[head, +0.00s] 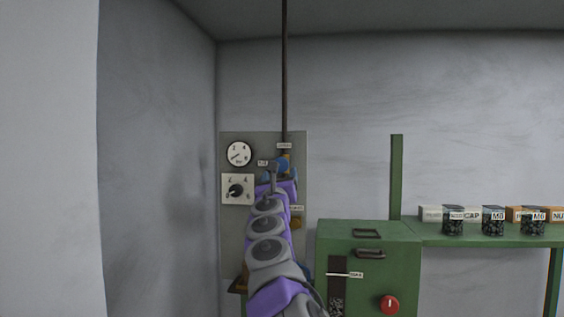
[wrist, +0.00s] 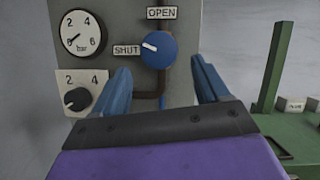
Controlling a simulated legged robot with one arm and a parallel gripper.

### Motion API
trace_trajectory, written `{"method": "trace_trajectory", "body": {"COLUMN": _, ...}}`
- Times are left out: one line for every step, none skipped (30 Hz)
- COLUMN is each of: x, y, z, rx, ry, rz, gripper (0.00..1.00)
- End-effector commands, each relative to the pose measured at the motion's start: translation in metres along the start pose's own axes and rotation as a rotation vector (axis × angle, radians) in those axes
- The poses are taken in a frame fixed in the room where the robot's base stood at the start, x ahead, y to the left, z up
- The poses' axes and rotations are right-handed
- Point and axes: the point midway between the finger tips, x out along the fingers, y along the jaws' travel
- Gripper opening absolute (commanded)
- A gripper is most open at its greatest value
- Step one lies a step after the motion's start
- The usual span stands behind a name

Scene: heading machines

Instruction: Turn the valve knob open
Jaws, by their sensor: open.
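The valve knob (wrist: 159,50) is a round blue knob with a white pointer mark in the wrist view. The mark points left toward the SHUT label (wrist: 126,50). The OPEN label (wrist: 161,13) is above the knob. My gripper (wrist: 161,82) has its two blue fingers spread, one below left and one right of the knob. It is open, with nothing visible between the fingers, and I cannot tell if it touches the knob. In the head view my arm reaches the grey panel (head: 231,225), and my gripper (head: 279,172) hides most of the knob.
A pressure gauge (wrist: 82,33) and a black dial (wrist: 77,99) are left of the knob. A dark pipe (head: 284,80) runs up from the panel. A green cabinet (head: 368,232) with a red knob (head: 389,305) stands to the right, beside a green bench (head: 475,241) holding jars and boxes.

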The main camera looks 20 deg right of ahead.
Motion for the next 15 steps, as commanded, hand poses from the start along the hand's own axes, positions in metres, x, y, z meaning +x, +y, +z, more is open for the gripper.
{"method": "trace_trajectory", "body": {"x": 0.005, "y": 0.002, "z": 0.001, "rx": 0.004, "ry": 0.002, "rz": 0.004, "gripper": 0.75}}
{"method": "trace_trajectory", "body": {"x": 0.007, "y": 0.002, "z": 0.001, "rx": 0.004, "ry": 0.002, "rz": 0.005, "gripper": 0.75}}
{"method": "trace_trajectory", "body": {"x": 0.01, "y": 0.002, "z": 0.001, "rx": 0.003, "ry": 0.002, "rz": 0.005, "gripper": 0.75}}
{"method": "trace_trajectory", "body": {"x": 0.013, "y": 0.002, "z": 0.001, "rx": 0.002, "ry": 0.002, "rz": 0.005, "gripper": 0.75}}
{"method": "trace_trajectory", "body": {"x": 0.015, "y": 0.001, "z": 0.001, "rx": 0.002, "ry": 0.002, "rz": 0.005, "gripper": 0.75}}
{"method": "trace_trajectory", "body": {"x": 0.018, "y": 0.001, "z": 0.001, "rx": 0.003, "ry": 0.003, "rz": 0.004, "gripper": 0.75}}
{"method": "trace_trajectory", "body": {"x": 0.021, "y": 0.001, "z": 0.0, "rx": 0.003, "ry": 0.003, "rz": 0.004, "gripper": 0.75}}
{"method": "trace_trajectory", "body": {"x": 0.023, "y": 0.001, "z": -0.001, "rx": 0.004, "ry": 0.004, "rz": 0.004, "gripper": 0.75}}
{"method": "trace_trajectory", "body": {"x": 0.026, "y": 0.001, "z": 0.0, "rx": 0.004, "ry": 0.003, "rz": 0.004, "gripper": 0.75}}
{"method": "trace_trajectory", "body": {"x": 0.028, "y": 0.001, "z": 0.0, "rx": 0.004, "ry": 0.002, "rz": 0.004, "gripper": 0.75}}
{"method": "trace_trajectory", "body": {"x": 0.03, "y": 0.002, "z": 0.002, "rx": 0.004, "ry": 0.001, "rz": 0.006, "gripper": 0.75}}
{"method": "trace_trajectory", "body": {"x": 0.033, "y": 0.002, "z": 0.003, "rx": 0.004, "ry": 0.0, "rz": 0.006, "gripper": 0.75}}
{"method": "trace_trajectory", "body": {"x": 0.035, "y": 0.002, "z": 0.002, "rx": 0.004, "ry": 0.0, "rz": 0.006, "gripper": 0.75}}
{"method": "trace_trajectory", "body": {"x": 0.038, "y": 0.002, "z": 0.002, "rx": 0.004, "ry": 0.001, "rz": 0.006, "gripper": 0.75}}
{"method": "trace_trajectory", "body": {"x": 0.041, "y": 0.002, "z": 0.001, "rx": 0.005, "ry": 0.003, "rz": 0.005, "gripper": 0.75}}
